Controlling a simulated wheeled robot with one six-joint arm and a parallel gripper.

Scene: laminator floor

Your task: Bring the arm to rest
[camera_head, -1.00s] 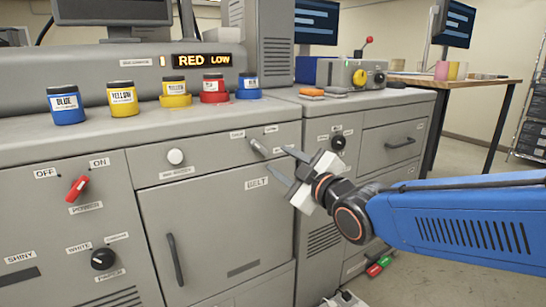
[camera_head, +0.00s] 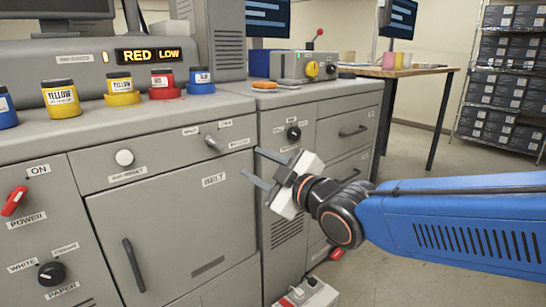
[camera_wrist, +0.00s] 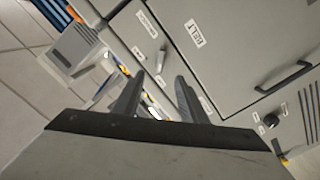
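My gripper (camera_head: 262,169) is at the end of the blue arm, in front of the grey machine's cabinet (camera_head: 175,225). Its two dark fingers stand apart with nothing between them, and they point left. In the wrist view my gripper (camera_wrist: 158,95) also shows its fingers spread and empty, with the cabinet front behind them. In the head view the fingertips are near the lever (camera_head: 214,143) on the panel, but I see no contact. The arm is stretched out from the right edge of the view.
Several ink jars, one of them a red jar (camera_head: 162,82), stand on the machine's top. A display (camera_head: 148,55) reads RED LOW. A wooden table (camera_head: 400,72) and a shelf of boxes (camera_head: 505,75) stand behind. A white box (camera_head: 308,294) is on the floor below. Open floor lies to the right.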

